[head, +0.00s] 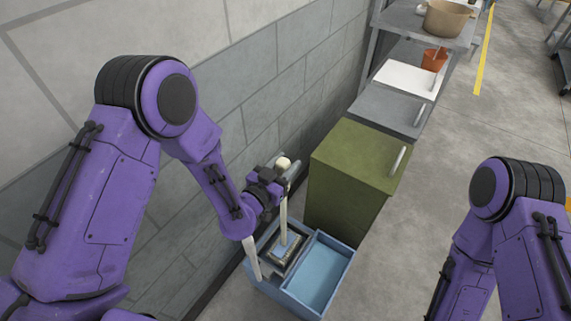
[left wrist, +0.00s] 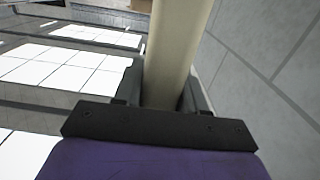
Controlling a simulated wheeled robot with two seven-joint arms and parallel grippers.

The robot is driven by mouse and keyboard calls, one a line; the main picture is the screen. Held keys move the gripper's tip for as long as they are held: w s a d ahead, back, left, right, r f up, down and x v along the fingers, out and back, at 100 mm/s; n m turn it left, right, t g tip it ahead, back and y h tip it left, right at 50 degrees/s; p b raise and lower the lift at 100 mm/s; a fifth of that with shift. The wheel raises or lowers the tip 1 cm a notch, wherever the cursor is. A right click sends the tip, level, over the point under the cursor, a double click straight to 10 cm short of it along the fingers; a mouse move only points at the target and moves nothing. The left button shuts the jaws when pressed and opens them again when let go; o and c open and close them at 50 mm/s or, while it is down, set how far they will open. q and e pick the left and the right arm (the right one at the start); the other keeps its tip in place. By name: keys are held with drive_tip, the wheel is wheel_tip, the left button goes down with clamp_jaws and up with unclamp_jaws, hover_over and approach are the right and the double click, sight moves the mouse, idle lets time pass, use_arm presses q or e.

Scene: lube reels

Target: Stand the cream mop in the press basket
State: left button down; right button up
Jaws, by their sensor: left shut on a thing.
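My left gripper (head: 279,180) is shut on the cream handle of the mop (head: 283,212). In the left wrist view the cream handle (left wrist: 175,50) runs between the two fingers. The handle stands near upright, its rounded top just above the gripper. Its lower end goes down to a pale blue part over the left side of the blue bucket (head: 318,305), where the press basket (head: 296,252) is. I cannot tell whether the mop head rests on the basket's floor. My right gripper is out of the head view; only its arm shows at the right.
The bucket's right compartment (head: 318,272) is open and pale blue inside. A cream bar (head: 251,258) stands at its left side. A green cabinet (head: 350,175) stands close behind it, and a grey block wall (head: 270,90) runs along the left. Floor (head: 430,190) to the right is clear.

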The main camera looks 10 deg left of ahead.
use_arm(q)
drive_tip(key=c, duration=1.1)
unclamp_jaws()
drive_tip(key=shift+f, duration=0.2)
drive_tip(key=o, duration=0.5)
drive_tip(key=shift+c, duration=0.2)
drive_tip(key=shift+r, duration=0.1)
drive_tip(key=shift+r, duration=0.3)
drive_tip(key=b+v, duration=0.1)
drive_tip(key=v, duration=0.1)
drive_tip(key=b+v, duration=0.1)
drive_tip(key=v, duration=0.2)
drive_tip(key=f+b+v, duration=0.1)
drive_tip(key=v, duration=0.2)
drive_tip(key=shift+r+p+v, duration=0.2)
drive_tip(key=shift+p+v, duration=0.1)
drive_tip(key=shift+v, duration=0.75)
drive_tip(key=shift+r+p+v, duration=0.25)
drive_tip(key=shift+p+v, duration=0.05)
drive_tip(key=shift+v, duration=0.7)
